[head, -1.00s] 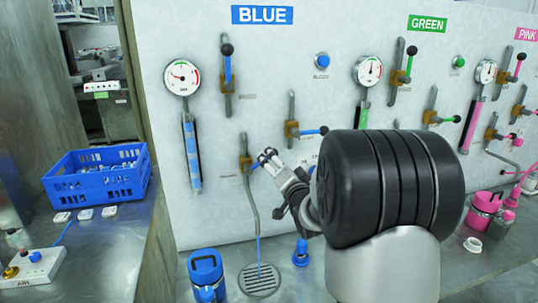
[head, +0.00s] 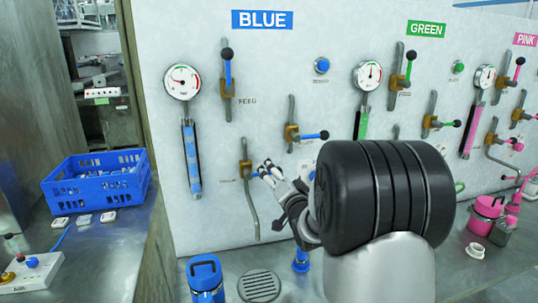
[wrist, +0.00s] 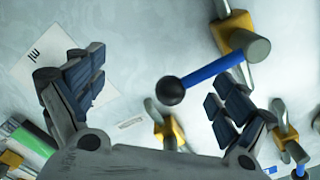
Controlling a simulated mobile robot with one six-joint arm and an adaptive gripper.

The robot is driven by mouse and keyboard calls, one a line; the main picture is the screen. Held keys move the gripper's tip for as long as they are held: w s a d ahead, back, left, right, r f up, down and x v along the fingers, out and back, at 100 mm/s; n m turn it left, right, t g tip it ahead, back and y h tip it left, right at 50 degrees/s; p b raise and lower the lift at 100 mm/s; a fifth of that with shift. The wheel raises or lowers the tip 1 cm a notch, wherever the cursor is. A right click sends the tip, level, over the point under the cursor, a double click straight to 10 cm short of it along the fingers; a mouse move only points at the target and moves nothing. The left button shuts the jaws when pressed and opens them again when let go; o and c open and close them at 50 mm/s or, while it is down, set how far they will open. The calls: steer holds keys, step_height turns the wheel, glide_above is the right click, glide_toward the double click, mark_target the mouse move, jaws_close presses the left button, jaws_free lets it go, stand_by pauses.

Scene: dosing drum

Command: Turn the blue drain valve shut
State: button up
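The blue drain valve (head: 245,168) is the lowest brass valve under the BLUE sign, with a grey pipe below it. My gripper (head: 272,172) is just right of it, at its handle, and covers most of the handle in the head view. In the wrist view my gripper (wrist: 155,95) is open with its two dark-padded fingers wide apart. A blue lever (wrist: 210,70) with a black ball knob (wrist: 170,90) reaches from its brass mount into the space between the fingers, nearer the right finger. Whether a finger touches it I cannot tell. No blue stream shows below the pipe.
Above are two more blue-handled valves (head: 291,134) (head: 227,75) and a gauge (head: 182,82). A blue crate (head: 97,180) stands at the left. Green and pink stations are at the right.

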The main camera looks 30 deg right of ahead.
steer(key=shift+w+a+r, duration=0.1)
steer(key=shift+a+r, duration=0.25)
steer(key=shift+r, duration=0.05)
steer(key=v, duration=0.9)
stand_by(0.5)
